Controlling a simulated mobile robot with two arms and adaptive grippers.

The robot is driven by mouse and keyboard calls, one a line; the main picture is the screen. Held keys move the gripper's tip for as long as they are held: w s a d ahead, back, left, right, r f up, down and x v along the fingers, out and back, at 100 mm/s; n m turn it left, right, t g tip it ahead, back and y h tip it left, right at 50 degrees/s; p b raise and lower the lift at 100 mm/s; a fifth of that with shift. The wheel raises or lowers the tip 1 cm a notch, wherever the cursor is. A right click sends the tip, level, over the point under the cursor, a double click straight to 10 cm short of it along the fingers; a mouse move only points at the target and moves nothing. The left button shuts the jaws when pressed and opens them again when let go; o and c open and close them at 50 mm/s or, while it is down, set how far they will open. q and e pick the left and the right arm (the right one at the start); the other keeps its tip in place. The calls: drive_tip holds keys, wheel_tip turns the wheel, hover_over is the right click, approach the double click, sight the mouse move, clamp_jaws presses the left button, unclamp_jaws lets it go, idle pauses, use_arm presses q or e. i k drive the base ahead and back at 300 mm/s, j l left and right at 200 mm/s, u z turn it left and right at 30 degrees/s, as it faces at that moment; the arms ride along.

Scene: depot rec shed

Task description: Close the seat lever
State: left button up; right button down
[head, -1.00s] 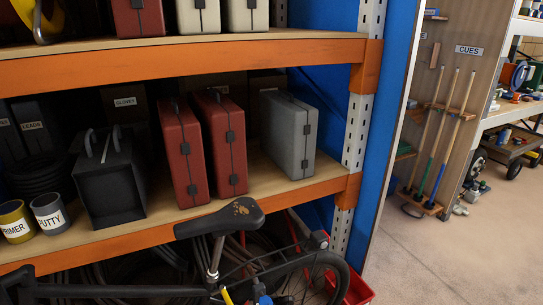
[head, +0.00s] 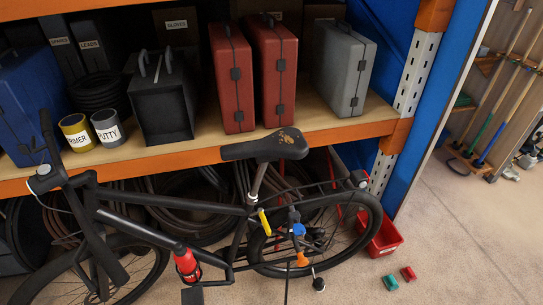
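A black bicycle (head: 170,228) stands in front of the shelf, with its worn black saddle (head: 265,146) on a seat post (head: 257,181). A small yellow lever-like part (head: 264,222) sits near the top of the seat tube, below the saddle. It hangs downward at a slant; whether it is open or closed I cannot tell. A blue part (head: 298,229) and an orange part (head: 302,259) show farther right, in front of the rear wheel. Neither of my grippers is in view.
The shelf (head: 330,135) behind holds red cases (head: 232,78), a grey case (head: 345,61), a black box (head: 162,105) and paint tins (head: 107,128). A red bin (head: 385,238) stands behind the rear wheel.

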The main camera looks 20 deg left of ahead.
sight(260, 213)
drive_tip(key=i+l+u, duration=0.2)
drive_tip(key=u, duration=1.05)
drive_tip(key=i+l+u, duration=0.1)
drive_tip(key=l+u, duration=0.3)
drive_tip(key=l, duration=0.25)
drive_tip(key=l+u, duration=0.35)
drive_tip(key=l, duration=1)
drive_tip(key=u, duration=0.05)
